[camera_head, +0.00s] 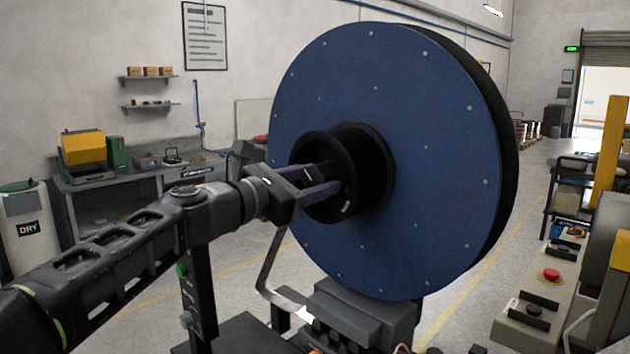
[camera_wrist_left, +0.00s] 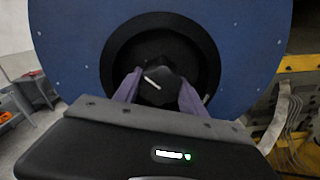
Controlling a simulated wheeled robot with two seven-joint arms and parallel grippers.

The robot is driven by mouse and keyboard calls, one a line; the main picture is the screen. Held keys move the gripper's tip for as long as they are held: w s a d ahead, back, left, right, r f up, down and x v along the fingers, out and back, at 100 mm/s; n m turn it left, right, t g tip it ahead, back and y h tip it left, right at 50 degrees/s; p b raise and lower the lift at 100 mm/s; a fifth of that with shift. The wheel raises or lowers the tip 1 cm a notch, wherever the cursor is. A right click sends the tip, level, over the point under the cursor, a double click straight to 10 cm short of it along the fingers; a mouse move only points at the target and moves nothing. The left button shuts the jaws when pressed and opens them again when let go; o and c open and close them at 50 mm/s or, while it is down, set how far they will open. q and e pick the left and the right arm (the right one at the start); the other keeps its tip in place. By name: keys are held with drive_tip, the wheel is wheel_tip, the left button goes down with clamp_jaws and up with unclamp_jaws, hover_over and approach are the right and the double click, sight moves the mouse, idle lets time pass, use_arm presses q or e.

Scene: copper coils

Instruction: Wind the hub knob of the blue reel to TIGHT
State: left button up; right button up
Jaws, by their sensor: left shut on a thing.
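The large blue reel (camera_head: 430,130) stands upright in front of me, with a black ring-shaped hub (camera_head: 375,165) sticking out of its face. In the left wrist view the blue reel (camera_wrist_left: 75,45) fills the background. In the left wrist view my left gripper (camera_wrist_left: 160,92) is shut on the knob. TIGHT lettering cannot be made out. My right gripper is not in view.
A grey stand (camera_head: 355,310) is below the reel. A workbench (camera_head: 130,180) with equipment is along the left wall, beside a bin marked DRY (camera_head: 30,230). A console with a red button (camera_head: 551,274) is at the right. Open floor lies between.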

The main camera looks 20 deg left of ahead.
use_arm(q)
drive_tip(key=shift+c, duration=1.3)
